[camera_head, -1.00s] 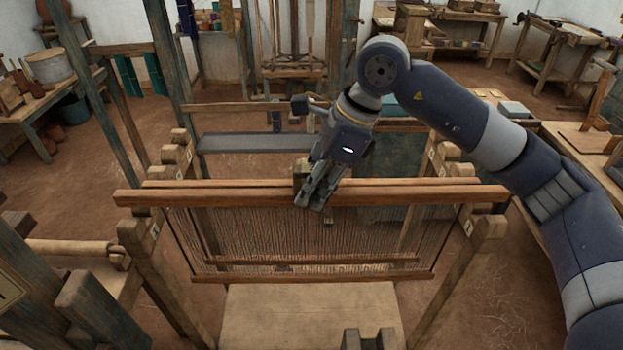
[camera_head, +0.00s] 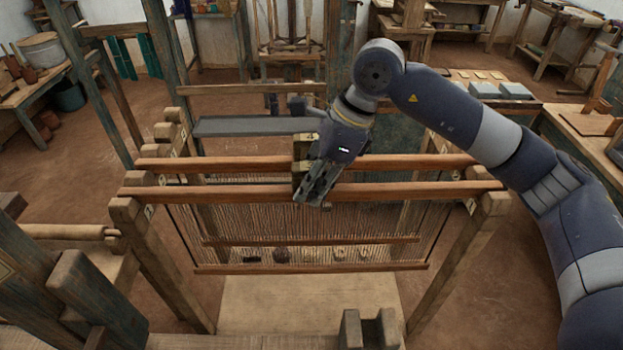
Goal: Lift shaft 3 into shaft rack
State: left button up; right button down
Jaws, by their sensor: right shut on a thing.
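The right gripper (camera_head: 315,190) is shut at the middle of a long wooden shaft, the front bar (camera_head: 415,191). This shaft lies level, and its ends are over the front posts of the shaft rack (camera_head: 125,213). I cannot tell whether it touches them or read its number. Its threads and a lower bar hang below it. A second wooden shaft (camera_head: 230,164) lies behind, apart from and parallel to the front one. The gripper hides the middle of both shafts. The left gripper is not in view.
A notched wooden block (camera_head: 368,330) stands at the bottom edge. Dark loom timbers (camera_head: 80,290) are at the lower left. A grey horizontal board (camera_head: 250,126) is behind the rack. A workbench (camera_head: 590,150) is at the right. Brown floor is open left of the rack.

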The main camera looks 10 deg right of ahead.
dwell(0.3)
jog(key=c, duration=1.3)
grip_release()
jog(key=shift+r, duration=0.1)
jog(key=shift+s, duration=0.1)
jog(key=p+v, duration=0.4)
jog(key=v, duration=1.5)
jog(key=shift+a, duration=0.15)
jog(key=shift+s, duration=0.1)
